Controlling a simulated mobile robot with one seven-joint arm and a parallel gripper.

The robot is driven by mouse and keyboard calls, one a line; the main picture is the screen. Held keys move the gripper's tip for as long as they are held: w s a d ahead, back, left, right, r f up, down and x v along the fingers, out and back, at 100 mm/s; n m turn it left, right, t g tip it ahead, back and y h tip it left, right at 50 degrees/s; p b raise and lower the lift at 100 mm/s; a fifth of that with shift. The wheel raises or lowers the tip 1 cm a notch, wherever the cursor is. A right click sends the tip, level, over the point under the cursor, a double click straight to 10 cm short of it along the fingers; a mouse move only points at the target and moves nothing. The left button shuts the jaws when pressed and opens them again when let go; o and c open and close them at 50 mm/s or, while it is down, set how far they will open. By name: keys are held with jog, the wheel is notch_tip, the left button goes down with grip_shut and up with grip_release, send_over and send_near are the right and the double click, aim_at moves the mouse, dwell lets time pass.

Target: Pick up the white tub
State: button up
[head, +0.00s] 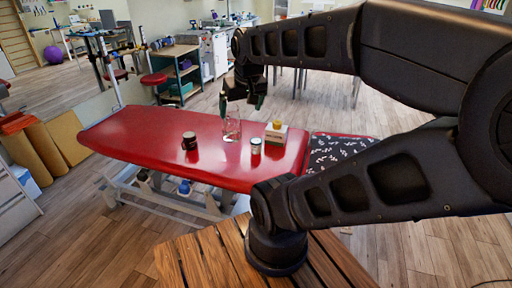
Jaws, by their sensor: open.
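A small white tub (256,148) with a dark top stands upright on the red treatment table (140,130), near its front edge. My gripper (240,103) is open and empty, with its fingers pointing down. In the picture it is above and slightly left of the tub, clearly apart from it. The tub is not hidden by my arm.
A clear glass vessel (232,128) stands left of the tub, below my gripper in the picture. A dark mug (189,142) stands further left. A box with a yellow top (276,132) is close behind right. A patterned dark cushion (335,150) lies at the right end.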

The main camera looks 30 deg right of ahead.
jog(key=w+d+f+n+g+h, duration=0.2)
jog(key=w+d+f+g, duration=0.15)
jog(key=w, duration=0.65)
jog(key=n+g+h, duration=0.3)
jog(key=n+h, duration=0.4)
jog(key=n, duration=0.2)
send_near(255, 141)
jog(key=s+a+r, duration=0.5)
jog(key=s+r, duration=0.4)
jog(key=r, duration=0.1)
jog(key=w+d+f+n+t+h, duration=0.1)
jog(key=w+f+n+h, duration=0.25)
jog(key=f, duration=0.35)
jog(key=w+d+f+n+t+h, duration=0.1)
jog(key=w+d+f+n+h, duration=0.1)
jog(key=w+f+n, duration=0.4)
jog(key=shift+s+d+f+m, duration=0.35)
jog(key=shift+d+f, duration=0.35)
jog(key=shift+d, duration=0.95)
jog(key=shift+s+d+f+m, duration=0.2)
jog(key=shift+d+f+m, duration=0.45)
jog(key=shift+d, duration=1.05)
jog(key=shift+s+d+f+m, duration=0.25)
jog(key=shift+d+f, duration=0.55)
jog(key=shift+d, duration=0.85)
jog(key=c, duration=1.2)
